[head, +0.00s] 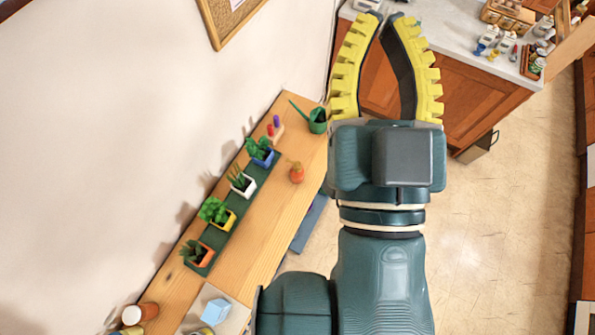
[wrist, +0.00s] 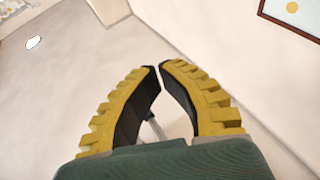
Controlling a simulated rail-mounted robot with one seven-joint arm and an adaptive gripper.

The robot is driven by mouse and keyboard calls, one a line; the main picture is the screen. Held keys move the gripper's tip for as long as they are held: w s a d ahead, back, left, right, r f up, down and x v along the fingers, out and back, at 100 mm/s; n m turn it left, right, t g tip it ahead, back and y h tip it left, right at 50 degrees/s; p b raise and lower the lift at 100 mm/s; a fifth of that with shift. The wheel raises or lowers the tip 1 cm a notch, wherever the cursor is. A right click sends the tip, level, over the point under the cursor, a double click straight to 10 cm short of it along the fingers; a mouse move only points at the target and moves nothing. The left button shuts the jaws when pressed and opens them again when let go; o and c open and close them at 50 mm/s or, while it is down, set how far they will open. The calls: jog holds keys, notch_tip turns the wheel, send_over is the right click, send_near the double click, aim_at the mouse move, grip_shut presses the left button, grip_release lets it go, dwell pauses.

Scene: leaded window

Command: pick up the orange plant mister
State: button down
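The orange plant mister (head: 297,174) stands on the wooden bench, right of the row of potted plants, near the bench's right edge. It is small and rounded, with a narrower top. My gripper (head: 386,18) is raised in the head view, above and to the right of the mister and well apart from it. Its two yellow-ribbed fingers bow apart at the base and their tips nearly meet, with nothing between them. In the wrist view, my gripper (wrist: 160,67) points at pale wall or ceiling surfaces. The mister is not in the wrist view.
On the wooden bench (head: 270,205), several potted plants stand on a dark green strip (head: 226,232). A green watering can (head: 317,121) stands at the bench's far end. A light blue block (head: 215,311) lies near. A counter (head: 455,35) with small items is at upper right.

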dwell(0.3)
jog(key=shift+c, duration=0.5)
grip_release()
